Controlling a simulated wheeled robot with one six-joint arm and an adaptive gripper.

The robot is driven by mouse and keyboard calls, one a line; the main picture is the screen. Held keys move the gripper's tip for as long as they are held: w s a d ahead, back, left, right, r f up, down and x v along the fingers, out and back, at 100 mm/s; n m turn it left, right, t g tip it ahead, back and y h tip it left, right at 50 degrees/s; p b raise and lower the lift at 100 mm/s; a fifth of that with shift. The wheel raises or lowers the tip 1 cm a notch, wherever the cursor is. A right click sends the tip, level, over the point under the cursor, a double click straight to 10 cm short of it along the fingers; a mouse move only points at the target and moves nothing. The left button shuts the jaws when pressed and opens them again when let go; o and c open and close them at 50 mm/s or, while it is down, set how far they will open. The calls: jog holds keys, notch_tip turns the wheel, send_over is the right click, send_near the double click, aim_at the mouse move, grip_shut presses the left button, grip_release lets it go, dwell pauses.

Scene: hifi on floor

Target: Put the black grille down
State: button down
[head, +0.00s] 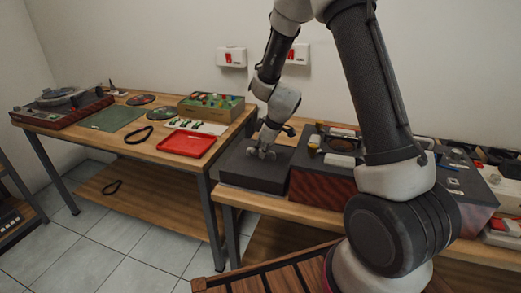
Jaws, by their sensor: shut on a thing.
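The black grille (243,168) is a dark, flat rectangular slab at the left end of the right-hand wooden bench (262,203). My gripper (262,153) points down at the top of the grille, near its back middle, and is shut on it. The fingertips are small here and partly merge with the dark surface. A pale layer shows under the grille's front edge; I cannot tell whether the grille rests on it or is held just above.
A dark unit with a reddish wood side (318,185) stands close right of the grille. The left bench holds a red tray (187,143), a green mat (113,118), a turntable (62,101) and a box of small parts (211,106). A slatted wooden surface (275,273) lies in front.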

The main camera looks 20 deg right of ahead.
jog(key=c, duration=1.9)
grip_release()
jog(key=shift+f, duration=0.15)
jog(key=shift+c, duration=0.2)
jog(key=o, duration=0.4)
jog(key=shift+o, duration=0.2)
jog(key=s+d+r+m, duration=0.2)
jog(key=s+d+r, duration=0.1)
jog(key=s+r, duration=0.65)
jog(key=s+d+r+m, duration=0.25)
jog(key=s+r, duration=0.45)
jog(key=r, duration=0.6)
jog(key=s+d+r+m+h, duration=0.1)
jog(key=s+d+r+m, duration=0.1)
jog(key=s, duration=0.6)
jog(key=s+d+r+m+h, duration=0.1)
jog(key=s+d+m, duration=0.3)
jog(key=s, duration=0.4)
jog(key=shift+s+d+r+m, duration=0.35)
jog(key=shift+s, duration=0.05)
